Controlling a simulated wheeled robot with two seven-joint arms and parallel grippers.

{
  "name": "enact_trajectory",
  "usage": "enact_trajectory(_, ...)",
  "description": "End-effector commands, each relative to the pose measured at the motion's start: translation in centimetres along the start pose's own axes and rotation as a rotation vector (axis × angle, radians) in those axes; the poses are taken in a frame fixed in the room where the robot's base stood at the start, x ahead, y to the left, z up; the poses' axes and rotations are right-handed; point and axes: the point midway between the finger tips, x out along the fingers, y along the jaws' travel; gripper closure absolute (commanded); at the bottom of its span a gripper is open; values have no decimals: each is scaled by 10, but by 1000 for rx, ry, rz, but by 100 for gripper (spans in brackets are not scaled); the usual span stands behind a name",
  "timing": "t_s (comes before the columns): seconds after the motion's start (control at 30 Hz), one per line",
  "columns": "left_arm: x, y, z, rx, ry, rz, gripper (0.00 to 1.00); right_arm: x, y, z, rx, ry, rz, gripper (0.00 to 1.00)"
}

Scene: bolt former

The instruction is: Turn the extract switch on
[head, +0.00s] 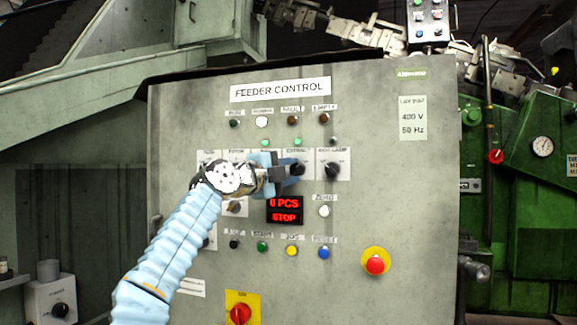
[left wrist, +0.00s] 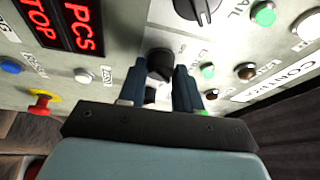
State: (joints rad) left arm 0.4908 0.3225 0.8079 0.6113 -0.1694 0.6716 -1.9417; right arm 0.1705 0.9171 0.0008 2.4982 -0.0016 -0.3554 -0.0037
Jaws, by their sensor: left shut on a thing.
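The feeder control panel (head: 400,215) is a grey box facing me. The extract switch (head: 298,169) is a black rotary knob in the upper switch row, under a label that is partly readable. My left gripper (head: 290,172) reaches it from the left, with its blue fingers at the knob. In the left wrist view, the black knob (left wrist: 160,64) sits between the two fingertips of the left gripper (left wrist: 160,72), which are shut on it. The fingers hide much of the knob, so its pointer direction cannot be told. My right gripper is not in view.
Another black knob (head: 333,170) sits close on the right. A red display (head: 285,211) below reads 0 PCS, STOP. Indicator lamps sit above, coloured buttons below. A red emergency button (head: 375,263) and a red rotary switch (head: 240,313) are lower down.

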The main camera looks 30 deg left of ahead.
Motion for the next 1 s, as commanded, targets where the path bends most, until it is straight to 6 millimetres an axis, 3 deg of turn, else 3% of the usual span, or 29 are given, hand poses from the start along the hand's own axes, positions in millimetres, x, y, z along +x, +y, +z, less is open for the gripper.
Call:
enact_trajectory(0.33,0,-2,-1,104,8,44,96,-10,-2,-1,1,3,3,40)
enact_trajectory(0.8,0,-1,-1,117,10,49,96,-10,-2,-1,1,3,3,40)
enact_trajectory(0.83,0,-1,-1,117,10,50,64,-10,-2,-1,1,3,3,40)
enact_trajectory(1.0,0,-1,-1,117,9,49,41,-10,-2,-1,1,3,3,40)
